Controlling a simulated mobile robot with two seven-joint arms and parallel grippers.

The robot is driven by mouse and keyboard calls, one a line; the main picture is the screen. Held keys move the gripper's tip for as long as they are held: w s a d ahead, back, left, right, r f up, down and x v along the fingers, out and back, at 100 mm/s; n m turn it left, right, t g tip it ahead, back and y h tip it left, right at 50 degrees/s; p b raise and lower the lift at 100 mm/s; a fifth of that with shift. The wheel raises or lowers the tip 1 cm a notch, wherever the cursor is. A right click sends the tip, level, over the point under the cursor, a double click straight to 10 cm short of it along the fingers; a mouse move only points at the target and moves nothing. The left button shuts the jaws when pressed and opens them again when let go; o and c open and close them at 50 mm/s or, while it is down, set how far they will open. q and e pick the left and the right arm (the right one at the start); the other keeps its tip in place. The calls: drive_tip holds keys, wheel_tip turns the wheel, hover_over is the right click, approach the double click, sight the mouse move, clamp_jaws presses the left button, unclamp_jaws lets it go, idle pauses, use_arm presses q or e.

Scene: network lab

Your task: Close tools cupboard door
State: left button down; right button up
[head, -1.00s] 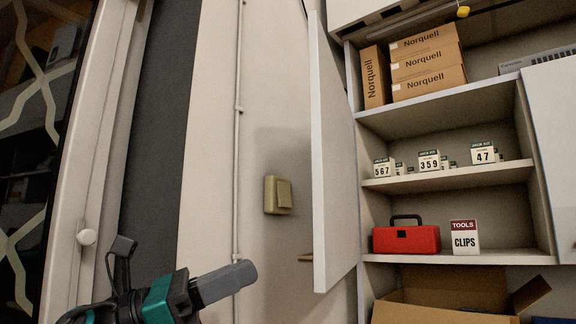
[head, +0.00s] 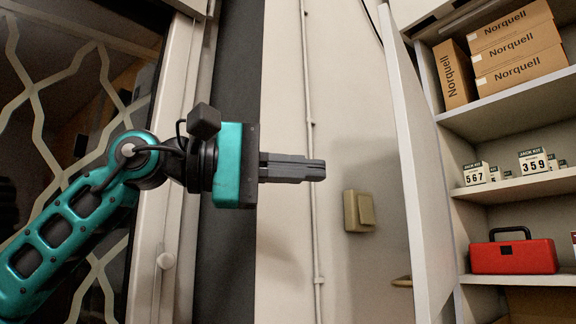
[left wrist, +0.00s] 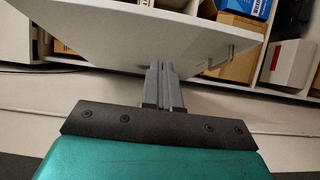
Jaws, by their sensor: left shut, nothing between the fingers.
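The tools cupboard door (head: 421,180) stands open, a white panel seen nearly edge-on at the left side of the cupboard in the head view. A brass-coloured handle (head: 401,282) shows low on its left side. My left gripper (head: 324,170) is shut and empty, pointing right, to the left of the door and in front of the wall. In the left wrist view its closed fingers (left wrist: 162,66) overlap the lower edge of the white door panel (left wrist: 130,30); contact cannot be told. My right gripper is not in view.
The cupboard shelves hold Norquell boxes (head: 512,44), small number cards (head: 534,161) and a red toolbox (head: 512,256). A light switch (head: 358,211) is on the wall behind. A glazed door with a pale lattice (head: 38,105) is at the far left.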

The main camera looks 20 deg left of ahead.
sight(403, 169)
use_arm(q)
drive_tip(key=w+d, duration=0.1)
drive_tip(key=d, duration=0.7)
drive_tip(key=shift+w+d, duration=0.15)
drive_tip(key=shift+d, duration=0.05)
